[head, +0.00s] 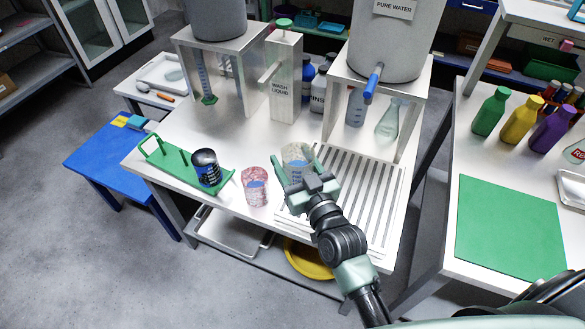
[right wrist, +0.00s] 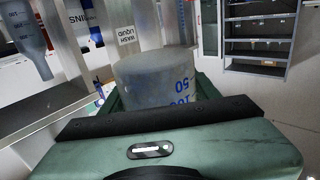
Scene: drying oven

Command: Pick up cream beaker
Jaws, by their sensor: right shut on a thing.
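The cream beaker (head: 296,153), pale with blue markings, is at the front middle of the white table, beside the slotted drain area. My right gripper (head: 295,163) is shut on it, with a green finger on each side. In the right wrist view, the beaker (right wrist: 160,78) sits between the fingers, with its blue graduation marks showing and its lower part hidden by the gripper body. I cannot tell whether its base touches the table. My left gripper is not in view.
A pink-red mottled beaker (head: 254,187) stands close left of my right gripper. A dark beaker (head: 206,168) stands on a green rack (head: 159,159) further left. The wash liquid stand (head: 285,78) and pure water tank (head: 395,45) rise behind. A glass flask (head: 388,120) stands under the tank.

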